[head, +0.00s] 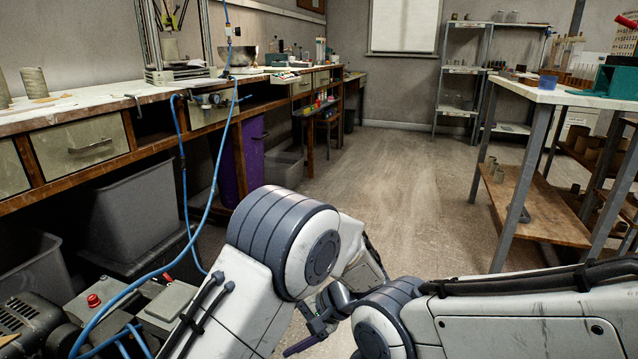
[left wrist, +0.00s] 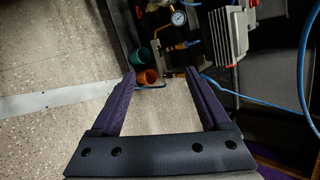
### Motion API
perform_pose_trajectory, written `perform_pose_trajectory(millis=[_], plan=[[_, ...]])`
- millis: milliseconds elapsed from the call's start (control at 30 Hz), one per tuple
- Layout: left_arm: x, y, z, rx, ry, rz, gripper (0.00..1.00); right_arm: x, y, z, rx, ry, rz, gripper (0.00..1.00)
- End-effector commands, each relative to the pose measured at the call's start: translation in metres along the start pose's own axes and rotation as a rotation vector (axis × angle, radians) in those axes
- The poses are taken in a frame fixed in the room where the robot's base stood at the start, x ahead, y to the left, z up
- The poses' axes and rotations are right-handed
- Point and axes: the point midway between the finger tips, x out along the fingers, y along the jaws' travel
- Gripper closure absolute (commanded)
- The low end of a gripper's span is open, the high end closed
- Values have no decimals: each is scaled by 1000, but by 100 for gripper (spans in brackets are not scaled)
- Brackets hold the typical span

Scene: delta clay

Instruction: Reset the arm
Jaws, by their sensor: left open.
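In the left wrist view, my left gripper (left wrist: 160,76) is open, with its two purple fingers apart. Nothing is between them, and bare speckled floor shows behind. In the head view, my left arm (head: 262,270) comes in from the bottom left and bends at a large grey joint. My right arm (head: 530,318) comes in from the right, and its joint sits close to the left arm at the bottom centre. A dark wrist part with a purple finger shows between the arms; I cannot tell for certain whose it is. My right gripper is not clearly seen.
A long workbench (head: 85,115) with drawers runs along the left. A machine with a red button (head: 93,300) and blue hose stands low at left. A white-topped table (head: 560,94) stands at right. Orange and teal cups (left wrist: 143,66) are beyond the left fingers. The middle floor is clear.

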Motion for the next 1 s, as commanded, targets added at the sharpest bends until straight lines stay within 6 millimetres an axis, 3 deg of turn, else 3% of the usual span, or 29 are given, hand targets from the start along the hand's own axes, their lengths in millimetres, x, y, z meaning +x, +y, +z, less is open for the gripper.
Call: perform_pose_trajectory(millis=[33, 200, 400, 500, 833, 1000], plan=[[-22, -10, 22, 16, 20, 69, 20, -10, -1, 0, 0, 0, 0, 20], [-67, -14, 90, 82, 93, 296, 20, -26, -2, -1, 0, 0, 0, 20], [-106, -10, 166, 140, 221, 532, 20, -43, -3, -2, 0, 0, 0, 20], [-116, -6, 195, 156, 282, 618, 20, -49, -4, -3, 0, 0, 0, 20], [-136, 6, 258, 178, 458, 809, 20, -65, -5, -3, 0, 0, 0, 20], [-165, -23, 267, 180, 447, 803, 20, -108, -8, -6, 0, 0, 0, 20]])
